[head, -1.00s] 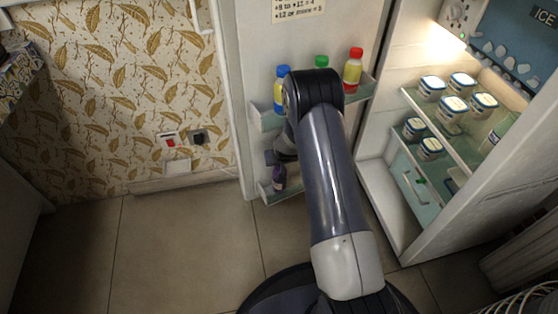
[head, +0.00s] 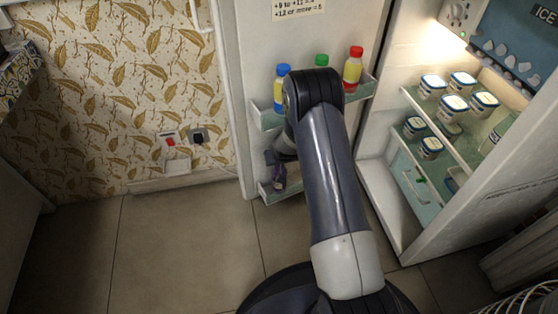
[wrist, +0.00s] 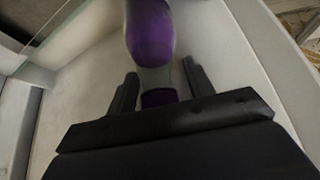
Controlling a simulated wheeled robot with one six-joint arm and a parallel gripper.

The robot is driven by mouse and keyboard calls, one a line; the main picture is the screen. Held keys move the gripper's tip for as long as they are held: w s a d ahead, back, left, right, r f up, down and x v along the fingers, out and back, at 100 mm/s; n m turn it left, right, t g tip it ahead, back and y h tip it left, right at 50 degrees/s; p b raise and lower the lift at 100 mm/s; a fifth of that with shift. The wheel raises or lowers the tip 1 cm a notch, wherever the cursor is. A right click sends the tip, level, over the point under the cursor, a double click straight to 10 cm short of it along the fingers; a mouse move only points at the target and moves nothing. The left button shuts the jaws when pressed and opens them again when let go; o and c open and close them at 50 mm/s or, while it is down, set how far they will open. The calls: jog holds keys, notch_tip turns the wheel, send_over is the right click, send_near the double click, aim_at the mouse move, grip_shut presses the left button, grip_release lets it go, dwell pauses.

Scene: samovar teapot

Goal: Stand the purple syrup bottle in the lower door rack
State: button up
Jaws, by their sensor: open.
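The purple syrup bottle (wrist: 150,35) shows in the wrist view, with its clear section and purple cap end toward my gripper (wrist: 160,70). The two fingers are apart, one on each side of the cap end, with gaps visible beside it. In the head view my gripper (head: 274,160) is low by the open fridge door, at the lower door rack (head: 292,192). It largely hides the bottle there. The bottle appears to be in that rack; its base contact is hidden.
The upper door rack (head: 266,118) holds a blue-capped bottle (head: 280,95), a green-capped bottle (head: 321,60) and a red-capped bottle (head: 353,68). White tubs (head: 455,105) stand on fridge shelves at right. The floor left of the door is clear.

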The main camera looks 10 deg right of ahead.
jog(key=p+v, duration=0.3)
jog(key=v, duration=0.9)
